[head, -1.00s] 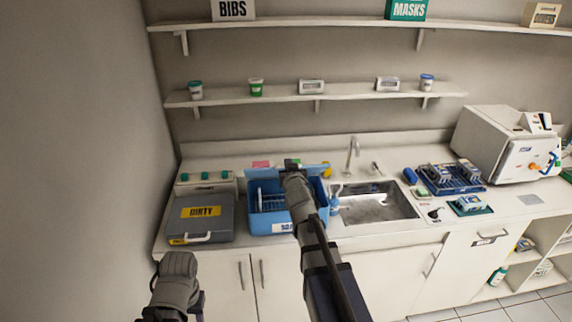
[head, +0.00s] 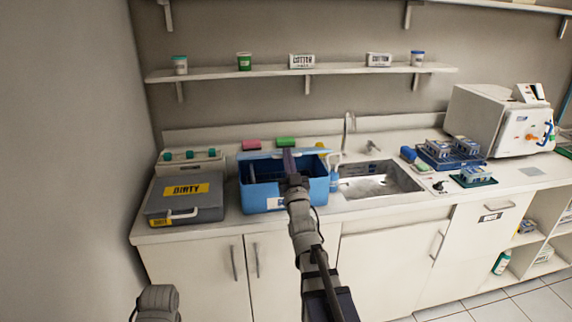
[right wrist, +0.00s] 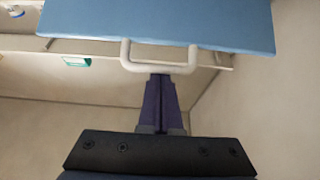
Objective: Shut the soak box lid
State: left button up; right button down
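The blue soak box (head: 258,198) stands on the counter left of the sink. Its dark interior shows, and its light blue lid (head: 318,156) is raised along the back edge. My right gripper (head: 288,155) reaches over the box to the lid, hiding part of both. In the right wrist view, the lid (right wrist: 160,22) fills the top with its white handle (right wrist: 188,66) below. The right gripper's dark fingers (right wrist: 158,82) are together, with tips at the handle's bar; I cannot tell whether they touch it. My left gripper is out of view; only part of the left arm shows at bottom left.
A grey box marked DIRTY (head: 184,208) stands close on the left. The sink (head: 378,182) with a tap is on the right, with a blue bottle (head: 335,180) between. Pink (head: 251,144) and green (head: 286,141) items lie behind the box. A shelf (head: 220,74) hangs above.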

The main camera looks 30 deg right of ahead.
notch_tip(320, 180, down, 10)
jog(key=s+t+b, duration=0.1)
jog(key=s+b, duration=0.1)
jog(key=b, duration=1)
jog(key=shift+s+a+f+t, duration=0.15)
jog(key=shift+a+f+t, duration=0.1)
jog(key=shift+a+t, duration=0.1)
jog(key=shift+f, duration=0.1)
jog(key=b+v, duration=0.4)
jog(key=v, duration=0.3)
jog(key=shift+s+a+h, duration=0.15)
jog(key=shift+s+h, duration=0.15)
jog(key=shift+s, duration=0.1)
